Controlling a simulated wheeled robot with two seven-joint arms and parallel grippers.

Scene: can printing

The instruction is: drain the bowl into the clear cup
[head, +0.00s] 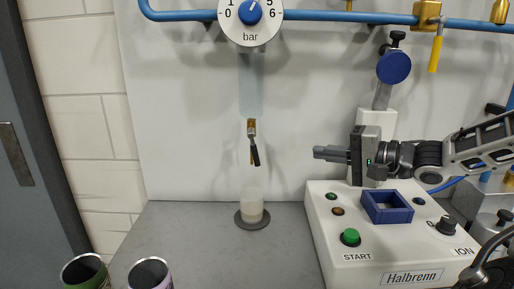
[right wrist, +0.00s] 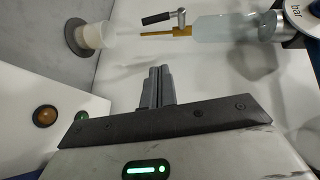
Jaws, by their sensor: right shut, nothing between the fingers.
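The clear bowl (head: 251,85) hangs below the gauge, pale blue; I cannot tell its liquid level. It also shows in the right wrist view (right wrist: 225,29). Below it is a brass drain valve (head: 251,127) with a dark lever (head: 255,155) pointing down, alongside the brass outlet (right wrist: 180,31). The clear cup (head: 251,207) stands upright beneath the outlet, with cloudy pale liquid in its lower part; it also shows in the right wrist view (right wrist: 91,36). My right gripper (head: 317,153) is shut and empty, right of the lever and apart from it. My left gripper is not in view.
The cup stands on a dark round disc (head: 239,220). A white machine (head: 372,262) with buttons and a blue square frame (head: 387,207) stands at right. Two open cans (head: 85,270) (head: 150,273) are at front left. Blue pipe (head: 330,16) runs above. The middle grey counter is clear.

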